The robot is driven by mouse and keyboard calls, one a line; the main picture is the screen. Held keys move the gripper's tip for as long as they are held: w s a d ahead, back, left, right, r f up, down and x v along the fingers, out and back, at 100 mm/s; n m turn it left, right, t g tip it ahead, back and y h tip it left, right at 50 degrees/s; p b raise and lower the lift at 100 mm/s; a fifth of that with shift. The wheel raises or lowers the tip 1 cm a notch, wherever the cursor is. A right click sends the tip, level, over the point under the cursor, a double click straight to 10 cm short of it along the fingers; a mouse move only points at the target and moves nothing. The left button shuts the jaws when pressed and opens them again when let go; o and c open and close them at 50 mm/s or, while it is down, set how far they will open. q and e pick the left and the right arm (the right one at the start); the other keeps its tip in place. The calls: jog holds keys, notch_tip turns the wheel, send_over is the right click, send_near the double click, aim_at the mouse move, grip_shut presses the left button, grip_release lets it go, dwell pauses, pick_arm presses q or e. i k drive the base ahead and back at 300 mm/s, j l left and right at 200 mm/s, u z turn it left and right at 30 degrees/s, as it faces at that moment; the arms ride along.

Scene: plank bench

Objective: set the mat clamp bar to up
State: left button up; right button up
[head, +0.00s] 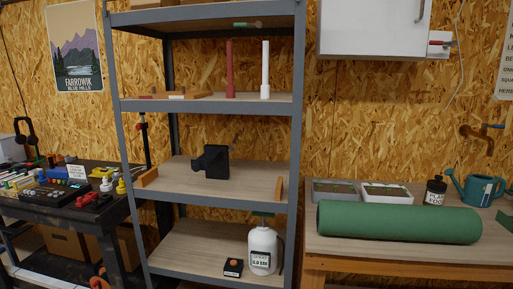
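A rolled green mat (398,222) lies along the front of the wooden plank bench (420,253) at the right. I cannot make out a clamp bar on or beside the mat, so its position cannot be told. Neither of my grippers shows in the head view.
Behind the mat stand two shallow trays (333,199), a dark bottle (435,190) and a teal watering can (474,190). A grey shelf unit (215,104) stands left of the bench. A crowded black table (50,213) is at the far left. A white cabinet (370,28) hangs above.

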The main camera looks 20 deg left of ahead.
aim_at(201, 162)
jog(key=i+j+u, duration=0.1)
jog(key=u, duration=0.3)
jog(key=i+u, duration=0.3)
jog(key=u, duration=0.15)
